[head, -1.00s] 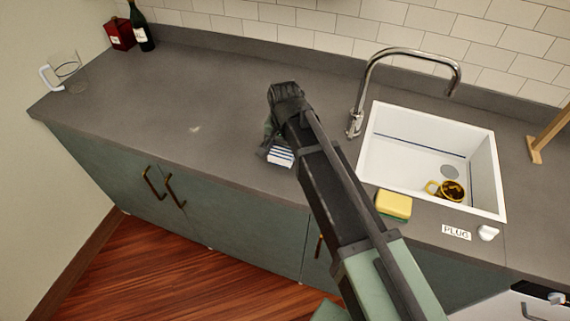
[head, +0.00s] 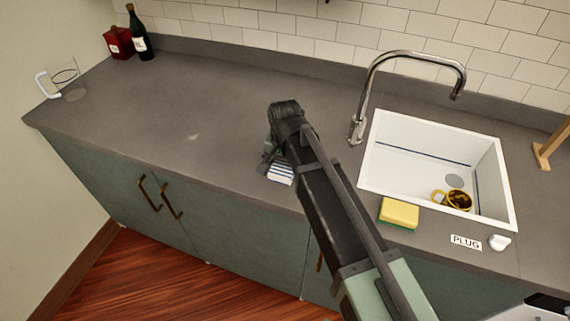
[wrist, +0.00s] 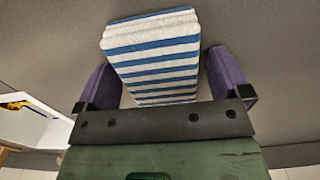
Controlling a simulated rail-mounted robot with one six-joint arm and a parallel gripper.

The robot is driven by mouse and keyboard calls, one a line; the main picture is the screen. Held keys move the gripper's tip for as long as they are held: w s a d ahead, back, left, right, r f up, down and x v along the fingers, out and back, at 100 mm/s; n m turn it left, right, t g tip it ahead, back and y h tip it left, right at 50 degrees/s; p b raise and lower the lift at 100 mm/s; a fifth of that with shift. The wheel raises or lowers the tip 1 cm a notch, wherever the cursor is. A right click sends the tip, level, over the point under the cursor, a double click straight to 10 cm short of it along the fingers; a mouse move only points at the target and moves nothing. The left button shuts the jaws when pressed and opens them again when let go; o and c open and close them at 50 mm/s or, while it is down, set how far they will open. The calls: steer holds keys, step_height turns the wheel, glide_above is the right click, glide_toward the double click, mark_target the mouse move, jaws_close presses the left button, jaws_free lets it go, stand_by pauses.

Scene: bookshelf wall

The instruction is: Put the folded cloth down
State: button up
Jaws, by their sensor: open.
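The folded cloth (wrist: 155,55), white with blue stripes, lies between my gripper's two purple-padded fingers in the wrist view. In the head view the cloth (head: 281,174) shows as a small striped patch at the counter, near its front edge and left of the sink. My gripper (wrist: 163,80) is open around the cloth, with a narrow gap visible beside it. In the head view my gripper (head: 270,158) is low over the counter and partly hidden by my own arm. The cloth's underside is hidden, so its contact with the counter (head: 160,100) cannot be seen directly.
Right of my arm are a white sink (head: 400,185) with a yellow mug (head: 457,201) in it, a tap (head: 362,90), a yellow sponge (head: 399,212) and a plug (head: 499,243). Far left stand a bottle (head: 140,42), a red box (head: 119,42) and a glass mug (head: 66,82). The left counter is mostly clear.

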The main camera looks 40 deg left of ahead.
mark_target(285, 164)
step_height(285, 164, up, 12)
steer(key=p, duration=1.2)
steer(key=shift+r, duration=0.25)
steer(key=shift+f, duration=0.1)
steer(key=w+d+m, duration=0.1)
steer(key=w+d, duration=0.3)
steer(key=d, duration=1.1)
steer(key=w+d+m, duration=0.1)
steer(key=w+d, duration=0.2)
steer(key=d, duration=1.2)
steer(key=s+d, duration=0.2)
steer(key=d, duration=0.8)
steer(key=s+d, duration=0.3)
steer(key=d, duration=0.7)
steer(key=shift+d+m, duration=0.15)
steer(key=shift+m, duration=0.25)
steer(key=shift+o, duration=0.5)
